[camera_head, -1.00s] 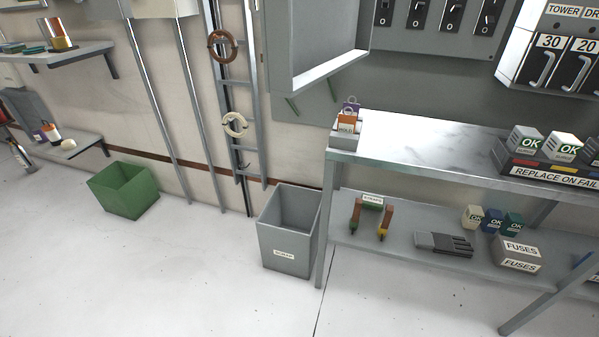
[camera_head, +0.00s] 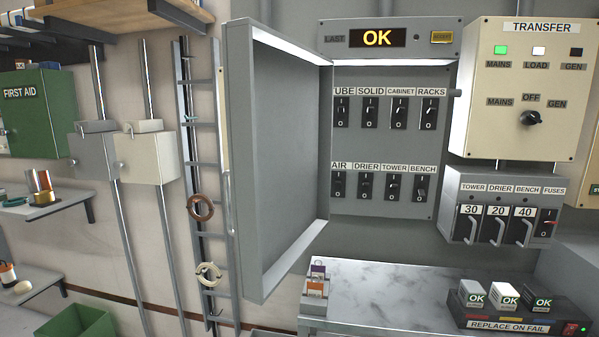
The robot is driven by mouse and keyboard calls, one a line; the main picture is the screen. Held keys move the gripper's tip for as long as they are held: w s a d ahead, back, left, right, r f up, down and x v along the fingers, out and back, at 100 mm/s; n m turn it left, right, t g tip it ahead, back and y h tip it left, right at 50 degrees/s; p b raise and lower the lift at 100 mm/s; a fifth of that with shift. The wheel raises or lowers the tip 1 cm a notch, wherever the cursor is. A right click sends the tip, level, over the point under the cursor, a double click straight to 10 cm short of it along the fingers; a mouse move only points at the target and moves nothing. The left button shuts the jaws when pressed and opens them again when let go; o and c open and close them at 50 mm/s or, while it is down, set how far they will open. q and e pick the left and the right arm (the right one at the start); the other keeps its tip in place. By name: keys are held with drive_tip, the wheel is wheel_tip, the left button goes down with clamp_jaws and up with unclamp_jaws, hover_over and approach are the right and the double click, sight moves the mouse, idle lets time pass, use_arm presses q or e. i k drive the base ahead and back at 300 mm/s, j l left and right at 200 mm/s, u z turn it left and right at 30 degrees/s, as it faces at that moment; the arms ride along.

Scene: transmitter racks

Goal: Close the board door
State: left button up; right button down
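The board door (camera_head: 277,160) is a grey, shallow, tray-like panel hinged at the left side of the switch board (camera_head: 385,205). It stands wide open, swung out to the left, with its inner face showing. A thin handle (camera_head: 229,203) shows at its outer left edge. The board's two rows of black switches are exposed, and a lit OK display (camera_head: 377,38) sits above them. Neither of my grippers is in view.
Below the board is a marble-topped bench (camera_head: 380,290) with small padlock holders (camera_head: 315,290) at its left end and an OK block tray (camera_head: 520,318) at right. A ladder rack (camera_head: 203,150) stands left of the door. The transfer box (camera_head: 525,90) is at right.

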sight(279, 90)
drive_tip(key=i+j+z, duration=0.2)
drive_tip(key=z, duration=0.25)
drive_tip(key=i+j+z, duration=0.1)
drive_tip(key=j+z, duration=0.35)
drive_tip(key=i+j+z, duration=0.1)
drive_tip(key=j+z, duration=0.2)
drive_tip(key=z, duration=0.15)
drive_tip(key=i+j, duration=0.1)
drive_tip(key=j, duration=0.6)
drive_tip(key=j+z, duration=0.15)
drive_tip(key=j, duration=0.55)
drive_tip(key=i, duration=0.05)
